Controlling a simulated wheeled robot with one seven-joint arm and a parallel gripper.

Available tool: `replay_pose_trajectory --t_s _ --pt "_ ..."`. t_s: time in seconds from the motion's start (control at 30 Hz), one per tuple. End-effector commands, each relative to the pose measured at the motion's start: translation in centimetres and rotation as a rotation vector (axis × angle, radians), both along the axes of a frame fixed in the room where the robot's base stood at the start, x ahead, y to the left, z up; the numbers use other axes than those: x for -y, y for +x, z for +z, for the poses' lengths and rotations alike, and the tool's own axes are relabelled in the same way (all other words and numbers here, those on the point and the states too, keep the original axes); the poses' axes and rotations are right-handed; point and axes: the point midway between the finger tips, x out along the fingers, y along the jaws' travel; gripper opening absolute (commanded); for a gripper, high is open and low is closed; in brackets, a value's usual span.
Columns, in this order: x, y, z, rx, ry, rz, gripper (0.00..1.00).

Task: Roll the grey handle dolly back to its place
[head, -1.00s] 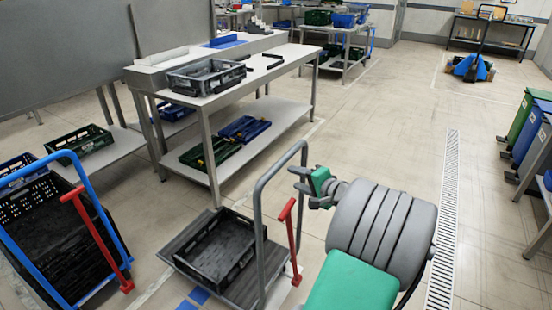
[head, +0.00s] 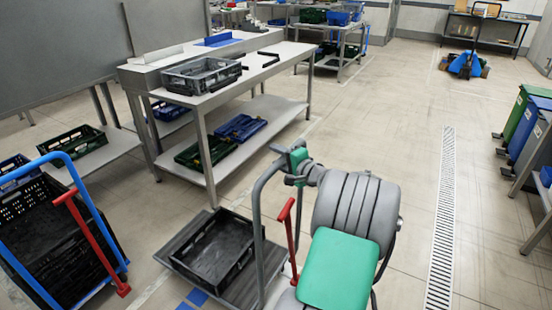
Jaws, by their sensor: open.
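The grey handle dolly (head: 240,287) stands on the floor at the lower middle, with its grey tube handle (head: 257,222) upright on its right side and a red lever (head: 285,210) beside it. A black crate (head: 212,248) lies on its deck. My gripper (head: 282,157) is open at the top of the grey handle, overlapping its upper bar in the picture. I cannot tell whether the bar lies between the fingers. My arm hides the floor to the right of the dolly.
A blue-handled dolly (head: 100,228) with black crates stands at the left. A workbench (head: 240,90) with a crate (head: 203,75) on top stands behind. Blue floor marks (head: 195,297) show in front. Clear floor (head: 400,110) extends right, past a drain grate (head: 443,210). Bins (head: 525,115) line the right.

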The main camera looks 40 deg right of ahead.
Motion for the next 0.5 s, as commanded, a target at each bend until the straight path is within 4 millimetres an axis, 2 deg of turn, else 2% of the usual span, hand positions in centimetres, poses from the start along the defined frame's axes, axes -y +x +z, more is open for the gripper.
replay_pose_trajectory --t_s 0.07,0.5 --pt "-0.06 0.02 0.0 0.0 0.0 0.001 0.43" --pt "-0.14 0.04 -0.03 -0.001 0.0 0.002 0.07"
